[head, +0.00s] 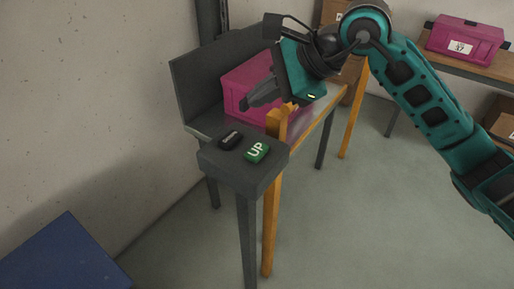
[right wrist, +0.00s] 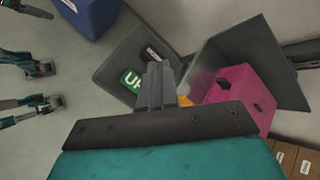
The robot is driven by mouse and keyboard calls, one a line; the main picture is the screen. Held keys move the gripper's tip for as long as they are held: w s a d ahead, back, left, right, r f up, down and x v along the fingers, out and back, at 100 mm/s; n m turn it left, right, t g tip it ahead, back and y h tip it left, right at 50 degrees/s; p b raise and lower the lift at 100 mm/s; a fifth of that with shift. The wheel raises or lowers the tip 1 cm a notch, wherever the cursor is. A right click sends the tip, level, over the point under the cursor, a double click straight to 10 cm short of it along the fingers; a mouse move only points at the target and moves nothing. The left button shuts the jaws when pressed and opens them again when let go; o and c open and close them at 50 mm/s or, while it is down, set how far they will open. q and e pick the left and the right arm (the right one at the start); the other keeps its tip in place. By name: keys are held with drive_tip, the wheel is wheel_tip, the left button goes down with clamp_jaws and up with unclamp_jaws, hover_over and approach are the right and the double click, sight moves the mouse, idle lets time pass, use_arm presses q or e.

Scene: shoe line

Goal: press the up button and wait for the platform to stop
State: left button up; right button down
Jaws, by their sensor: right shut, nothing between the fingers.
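The green UP button (head: 257,151) sits on top of a dark grey control box on a post. A black button (head: 230,139) is beside it, to its left. My right gripper (head: 246,105) is shut and empty, in the air above and behind the control box, in front of the pink box. In the right wrist view the gripper (right wrist: 158,68) points towards the control box, and the UP button (right wrist: 132,80) shows just left of the fingertips. The platform (head: 207,131) carries a pink box (head: 245,82) beside a dark upright panel. My left gripper is not in the head view.
An orange-framed table (head: 318,108) adjoins the platform on the right. Another pink box (head: 465,40) stands on a table at the back right. A blue object (head: 65,255) is at the lower left. The floor at the lower right is clear.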

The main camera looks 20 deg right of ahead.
drive_tip(key=b, duration=0.5)
hover_over(261, 151)
wheel_tip(261, 151, down, 8)
drive_tip(key=shift+f+b, duration=0.3)
drive_tip(key=shift+b, duration=0.15)
drive_tip(key=shift+f, duration=0.1)
idle(0.9)
idle(0.5)
drive_tip(key=shift+f+b, duration=0.4)
drive_tip(key=shift+b, duration=0.2)
